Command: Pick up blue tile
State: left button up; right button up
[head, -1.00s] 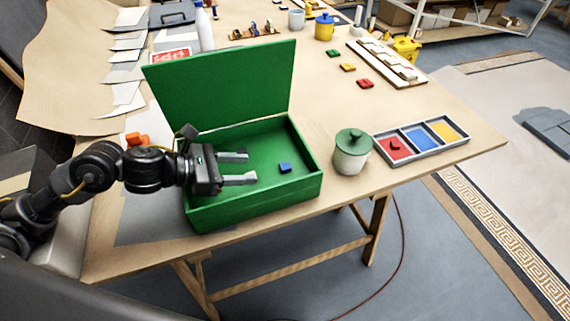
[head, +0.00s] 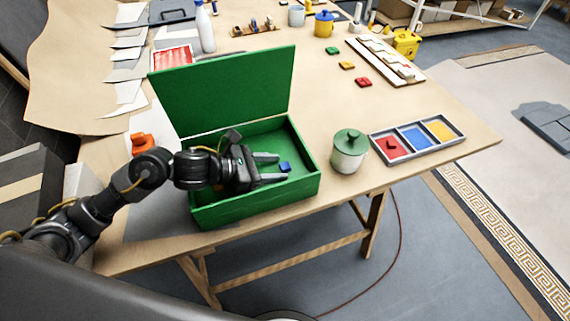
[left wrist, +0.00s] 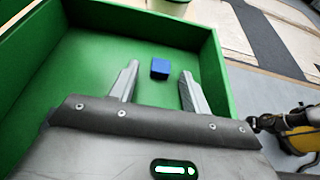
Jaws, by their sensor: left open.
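The small blue tile (head: 285,167) lies on the floor of the open green box (head: 255,208). In the left wrist view the blue tile (left wrist: 160,68) sits just beyond and between the fingertips, on the green box's floor (left wrist: 90,65). My left gripper (head: 282,166) is open, reaching into the box from the left, with its fingers pointing at the tile.
The box's raised lid (head: 225,90) stands at its back. Red, yellow and green tiles lie farther back. A white bottle (head: 205,30) stands behind the lid.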

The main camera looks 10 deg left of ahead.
pick_arm(q)
jog(key=shift+c, duration=0.2)
grip_shut()
